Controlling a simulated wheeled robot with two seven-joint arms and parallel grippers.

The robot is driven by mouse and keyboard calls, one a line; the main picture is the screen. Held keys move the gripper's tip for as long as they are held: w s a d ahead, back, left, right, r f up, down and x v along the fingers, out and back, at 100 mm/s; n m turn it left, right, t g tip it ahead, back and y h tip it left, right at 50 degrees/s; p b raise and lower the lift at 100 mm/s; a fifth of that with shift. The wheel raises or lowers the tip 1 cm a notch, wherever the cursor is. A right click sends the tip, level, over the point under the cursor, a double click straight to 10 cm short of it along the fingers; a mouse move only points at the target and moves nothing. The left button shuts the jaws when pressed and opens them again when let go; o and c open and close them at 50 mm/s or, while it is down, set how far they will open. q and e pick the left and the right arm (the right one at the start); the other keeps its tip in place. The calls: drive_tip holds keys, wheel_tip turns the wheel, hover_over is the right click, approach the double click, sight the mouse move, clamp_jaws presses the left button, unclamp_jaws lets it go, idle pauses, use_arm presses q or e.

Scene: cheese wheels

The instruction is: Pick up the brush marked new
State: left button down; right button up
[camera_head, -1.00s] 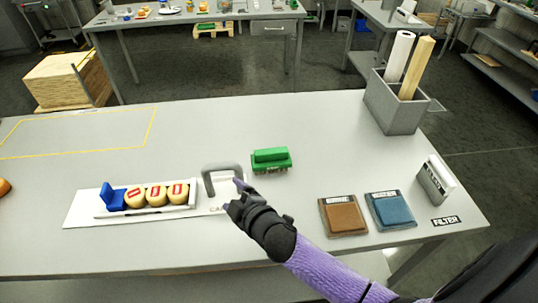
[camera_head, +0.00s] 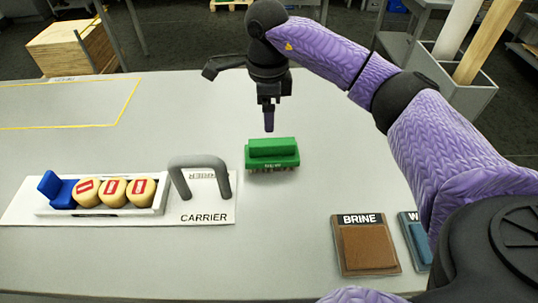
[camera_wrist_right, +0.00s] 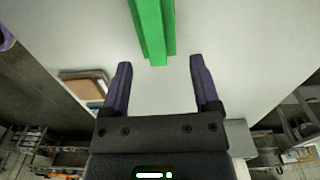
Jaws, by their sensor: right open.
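The green brush (camera_head: 272,155) lies on the table right of the carrier, bristles down, with a small label on its front that seems to read NEW. My right gripper (camera_head: 269,128) points down just above and behind the brush's handle, apart from it. In the right wrist view the gripper (camera_wrist_right: 160,75) is open and empty, its two purple fingers spread. The brush's green handle (camera_wrist_right: 153,30) shows there beyond the fingertips, not between them. My left gripper is not in view.
A white carrier tray (camera_head: 110,212) with a grey arched handle (camera_head: 198,166) holds cheese wheels (camera_head: 113,191) and a blue block (camera_head: 56,190). A brown BRINE pad (camera_head: 368,250) lies at front right, beside a partly hidden blue pad (camera_head: 415,245). A grey bin (camera_head: 450,95) holds rolls.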

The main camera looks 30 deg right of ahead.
sight(272, 141)
drive_tip(key=f, duration=0.2)
drive_tip(key=f+b, duration=0.1)
drive_tip(key=f, duration=0.2)
drive_tip(key=s+f, duration=0.1)
drive_tip(key=f, duration=0.1)
drive_tip(key=shift+s+d+f, duration=0.1)
drive_tip(key=shift+d+f, duration=0.1)
drive_tip(key=shift+f, duration=0.4)
clamp_jaws()
drive_tip(key=shift+r, duration=0.1)
